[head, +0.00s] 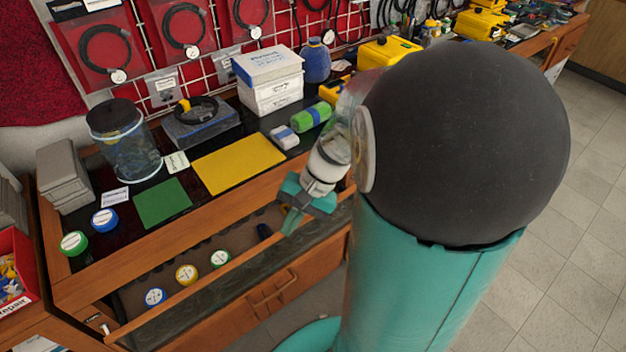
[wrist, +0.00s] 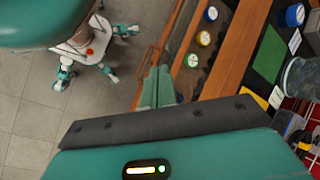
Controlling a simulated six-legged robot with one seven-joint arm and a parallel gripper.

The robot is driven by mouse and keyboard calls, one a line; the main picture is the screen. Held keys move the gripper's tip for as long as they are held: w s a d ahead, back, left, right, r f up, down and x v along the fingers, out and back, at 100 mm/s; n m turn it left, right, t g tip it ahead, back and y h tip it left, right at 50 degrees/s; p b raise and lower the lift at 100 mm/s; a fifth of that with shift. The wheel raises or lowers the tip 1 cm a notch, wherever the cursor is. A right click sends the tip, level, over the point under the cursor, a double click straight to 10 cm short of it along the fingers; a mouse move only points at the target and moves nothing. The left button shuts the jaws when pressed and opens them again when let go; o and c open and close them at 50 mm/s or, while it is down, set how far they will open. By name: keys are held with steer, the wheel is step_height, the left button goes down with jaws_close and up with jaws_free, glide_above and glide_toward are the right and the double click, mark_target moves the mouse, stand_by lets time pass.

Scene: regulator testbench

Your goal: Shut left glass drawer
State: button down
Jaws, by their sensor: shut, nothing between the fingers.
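The bench top holds a glass jar (head: 130,145), a yellow mat (head: 238,163), a green mat (head: 162,203) and white boxes (head: 270,80). A red bin (head: 14,275) stands at the left. The tiled floor (head: 560,220) is clear at the right.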

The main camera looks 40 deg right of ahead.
steer(key=d+f+m+t+y, duration=0.3)
steer(key=d+f+m+y, duration=0.1)
steer(key=d+f+m, duration=0.25)
steer(key=m+t+h, duration=1)
steer(key=m+t, duration=0.4)
steer(key=m, duration=0.6)
glide_toward(340, 217)
steer(key=w, duration=0.7)
steer(key=w, duration=1.1)
steer(key=shift+w+a, duration=0.1)
steer(key=shift+w, duration=0.15)
steer(key=shift+w+r, duration=0.1)
steer(key=shift+w, duration=0.2)
steer(key=shift+w, duration=0.1)
